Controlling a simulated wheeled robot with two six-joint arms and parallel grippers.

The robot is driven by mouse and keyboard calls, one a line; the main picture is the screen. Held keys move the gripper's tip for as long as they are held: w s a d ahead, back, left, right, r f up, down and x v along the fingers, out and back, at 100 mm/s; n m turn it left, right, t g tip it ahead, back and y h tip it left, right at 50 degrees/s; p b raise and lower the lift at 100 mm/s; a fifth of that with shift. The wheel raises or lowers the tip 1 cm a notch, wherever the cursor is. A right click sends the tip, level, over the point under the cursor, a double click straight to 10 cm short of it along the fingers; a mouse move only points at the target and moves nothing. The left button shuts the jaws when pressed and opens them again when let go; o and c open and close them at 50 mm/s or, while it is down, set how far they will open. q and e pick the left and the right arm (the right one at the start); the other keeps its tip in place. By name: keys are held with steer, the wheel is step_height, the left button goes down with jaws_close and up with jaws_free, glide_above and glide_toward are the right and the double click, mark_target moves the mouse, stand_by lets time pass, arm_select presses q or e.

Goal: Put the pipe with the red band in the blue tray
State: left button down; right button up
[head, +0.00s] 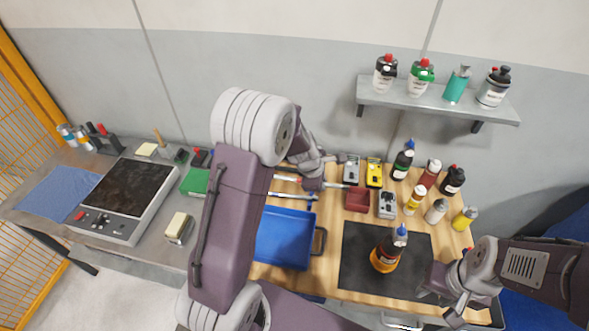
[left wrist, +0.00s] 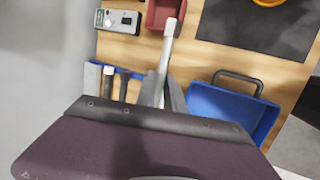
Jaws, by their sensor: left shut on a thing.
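The blue tray (head: 284,240) lies on the wooden bench in the middle, partly behind my left arm; it also shows at right in the left wrist view (left wrist: 232,108). My left gripper (head: 322,184) is above the bench behind the tray, shut on a pale grey pipe (left wrist: 167,55). The pipe's light end sticks out towards the red bin; no red band shows on its visible part. Another pipe (head: 287,178) with a reddish mark lies left of the gripper in the head view. My right gripper (head: 455,306) is at the lower right; its jaws are unclear.
A small red bin (head: 357,200) stands beside the held pipe's end. A dark mat (head: 360,272) with an orange-brown bottle (head: 386,252) lies right of the tray. Meters and several bottles stand behind it. A shelf (head: 440,101) hangs on the wall.

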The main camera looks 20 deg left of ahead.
arm_select(q)
steer(key=a+f+b, duration=0.1)
steer(key=a, duration=0.1)
steer(key=w+a+f, duration=0.1)
steer(key=a+f, duration=0.1)
steer(key=a+f+b, duration=0.1)
steer(key=a, duration=0.1)
steer(key=shift+w+f+b, duration=0.25)
steer(key=shift+w+b, duration=0.05)
steer(key=shift+w, duration=0.1)
steer(key=a+f, duration=0.1)
steer(key=f, duration=0.1)
steer(key=w+a+f+b, duration=0.1)
steer(key=a+f, duration=0.3)
steer(key=shift+w+f+b, duration=0.15)
steer(key=shift+f+b, duration=0.15)
steer(key=shift+b, duration=0.05)
steer(key=shift+a, duration=0.1)
steer(key=shift+f, duration=0.15)
steer(key=c, duration=1.7)
jaws_free()
steer(key=shift+c, duration=0.2)
